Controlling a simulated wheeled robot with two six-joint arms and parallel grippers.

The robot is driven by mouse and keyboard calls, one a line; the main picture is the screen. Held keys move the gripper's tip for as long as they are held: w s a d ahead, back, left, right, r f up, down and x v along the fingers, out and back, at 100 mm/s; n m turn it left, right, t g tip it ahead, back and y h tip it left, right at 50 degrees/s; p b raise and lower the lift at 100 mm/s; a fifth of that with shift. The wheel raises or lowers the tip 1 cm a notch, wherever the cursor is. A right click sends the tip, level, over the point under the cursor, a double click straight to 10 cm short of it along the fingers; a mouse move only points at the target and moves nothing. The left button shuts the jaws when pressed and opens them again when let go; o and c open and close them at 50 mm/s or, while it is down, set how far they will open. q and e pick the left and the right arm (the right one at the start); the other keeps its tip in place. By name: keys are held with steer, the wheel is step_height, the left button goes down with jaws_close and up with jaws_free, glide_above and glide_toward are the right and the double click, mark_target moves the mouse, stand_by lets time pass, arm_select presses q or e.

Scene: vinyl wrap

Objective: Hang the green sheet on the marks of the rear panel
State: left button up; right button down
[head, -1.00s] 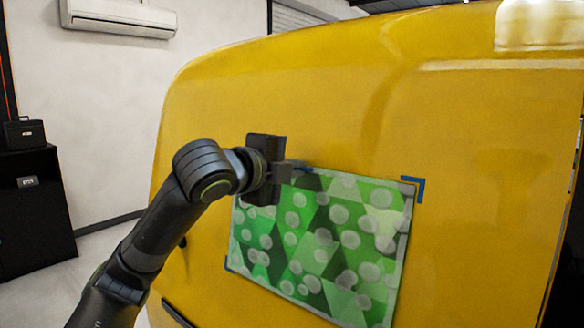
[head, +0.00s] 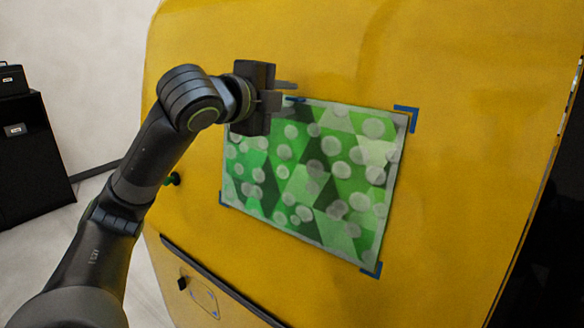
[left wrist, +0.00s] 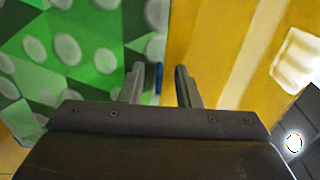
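The green sheet (head: 305,175), patterned with green facets and pale dots, lies spread against the yellow rear panel (head: 450,190). Blue corner marks show at its upper right (head: 408,116), lower right (head: 372,270) and lower left (head: 222,198). My left gripper (head: 288,93) is at the sheet's upper left corner and hides most of it, with a bit of blue by its tips. In the left wrist view the fingers (left wrist: 160,85) stand apart, with the sheet's edge and a blue strip between them. The gripper looks open. My right gripper is not in view.
A black cabinet (head: 35,160) with a dark case (head: 12,80) on it stands at the far left. A dark strip (head: 215,280) runs across the panel below the sheet. The panel right of the sheet is clear.

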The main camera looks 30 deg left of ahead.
arm_select(q)
steer(key=s+a+r+b, duration=0.1)
steer(key=s+r+b, duration=0.2)
steer(key=s+b, duration=0.6)
steer(key=s, duration=0.7)
steer(key=shift+s+a, duration=0.15)
steer(key=shift+s, duration=0.2)
steer(key=shift+f, duration=0.1)
